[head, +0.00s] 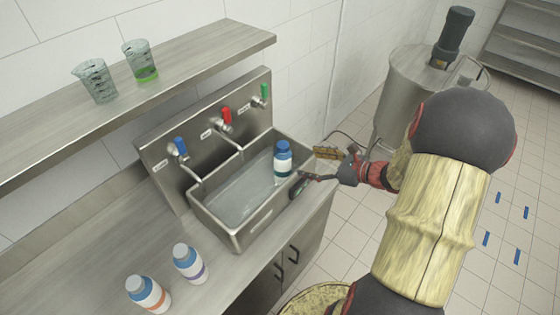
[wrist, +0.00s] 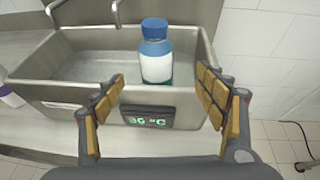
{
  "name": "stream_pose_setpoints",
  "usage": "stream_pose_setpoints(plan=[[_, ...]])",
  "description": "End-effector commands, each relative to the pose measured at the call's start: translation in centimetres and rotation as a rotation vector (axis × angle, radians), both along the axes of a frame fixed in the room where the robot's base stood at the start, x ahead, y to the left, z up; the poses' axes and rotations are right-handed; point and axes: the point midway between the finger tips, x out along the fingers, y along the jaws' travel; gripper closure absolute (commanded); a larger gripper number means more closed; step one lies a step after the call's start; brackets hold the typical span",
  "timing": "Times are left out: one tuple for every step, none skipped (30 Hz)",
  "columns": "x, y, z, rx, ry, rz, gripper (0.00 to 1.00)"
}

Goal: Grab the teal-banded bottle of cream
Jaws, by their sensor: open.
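The bottle (head: 283,162) has a blue cap and white body, with a teal-looking band low on it in the head view. It stands upright in the right end of the steel basin (head: 236,240). In the wrist view the bottle (wrist: 156,66) is ahead of my gripper, just beyond the basin's front wall, and its lower part is hidden. My gripper (head: 313,170) is open and empty at the basin's right front corner. In the wrist view my gripper's fingers (wrist: 163,88) are spread wide, left and right of the bottle's line, and not touching it.
A temperature display (wrist: 148,116) is on the basin's front wall, between my fingers. Blue, red (head: 226,116) and green taps line the back panel. An orange-banded bottle (head: 149,294) and a purple-banded bottle (head: 190,264) stand on the counter (head: 110,265). Two beakers (head: 140,62) stand on the shelf.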

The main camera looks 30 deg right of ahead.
Motion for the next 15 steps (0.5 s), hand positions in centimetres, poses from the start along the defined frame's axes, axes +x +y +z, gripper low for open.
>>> stream_pose_setpoints(plan=[[0.1,0.2,-0.1,0.012,0.006,0.000,0.28],[0.3,0.4,-0.2,0.015,0.007,-0.001,0.28],[0.7,0.6,-0.4,0.017,0.008,0.000,0.28],[1.0,0.8,-0.6,0.019,0.009,0.000,0.28],[1.4,1.0,-0.8,0.018,0.009,0.002,0.28],[2.0,1.4,-1.1,0.018,0.009,0.002,0.28],[2.5,1.6,-1.3,0.017,0.009,0.003,0.28],[2.9,1.8,-1.6,0.017,0.009,0.004,0.28],[3.5,2.0,-1.8,0.016,0.009,0.003,0.28],[3.8,2.3,-2.0,0.017,0.009,0.004,0.28],[4.2,2.4,-2.1,0.016,0.009,0.003,0.28],[4.6,2.6,-2.3,0.017,0.009,0.002,0.28],[4.9,2.7,-2.4,0.016,0.010,0.002,0.28],[5.1,2.8,-2.5,0.016,0.010,0.002,0.28],[5.3,2.9,-2.6,0.015,0.010,0.001,0.28]])
